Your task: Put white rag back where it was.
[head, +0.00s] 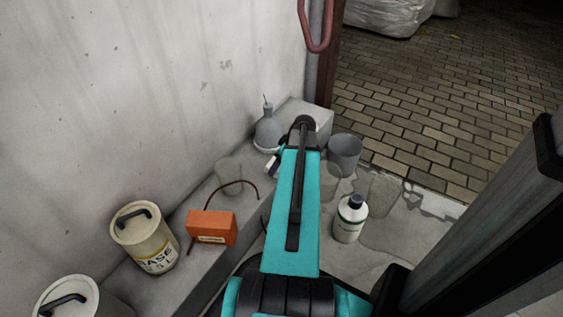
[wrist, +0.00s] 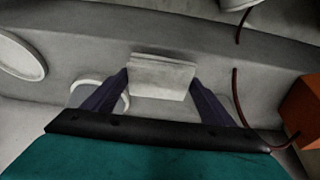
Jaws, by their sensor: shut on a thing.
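The white rag (wrist: 162,78) is a pale, folded, flat piece in the wrist view. My gripper (wrist: 160,82) has its two dark fingers on either side of the rag and is shut on it. The rag shows in front of the grey ledge (wrist: 205,42); I cannot tell whether it touches the ledge.
On the ledge along the wall are an orange box (head: 211,228) with a dark red cable, a cream can (head: 145,238) and a grey oil can (head: 268,130). A grey bucket (head: 345,152) and a white bottle (head: 350,220) stand right of my arm, near wet patches.

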